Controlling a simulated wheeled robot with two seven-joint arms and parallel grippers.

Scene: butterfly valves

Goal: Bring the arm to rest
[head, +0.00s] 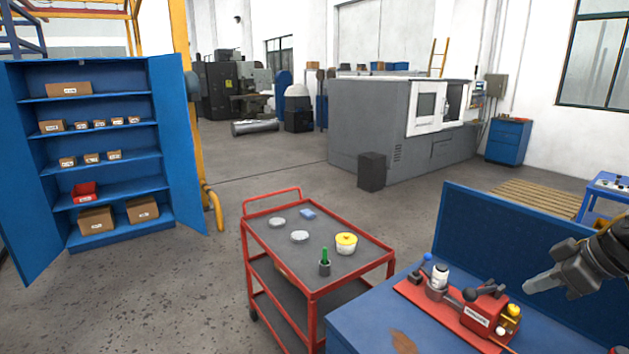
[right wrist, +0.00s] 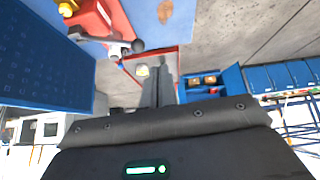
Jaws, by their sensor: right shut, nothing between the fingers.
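My right gripper (head: 533,285) comes in from the right edge of the head view, with its fingers pointing left. It is shut and empty, in the air above the blue workbench (head: 365,323), to the right of the red fixture (head: 465,312). In the right wrist view the closed fingers (right wrist: 158,88) stand together with nothing between them. The red fixture carries a white and grey cylindrical part (head: 440,277), a dark lever and a yellow part (head: 510,316). My left gripper does not show.
A blue back panel (head: 500,240) rises behind the bench. A red cart (head: 315,287) beside it holds a yellow-white pot (head: 346,243), a green-handled tool in a cup (head: 325,263), two light discs and a blue block. An open blue cabinet (head: 105,150) stands left. The floor between is clear.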

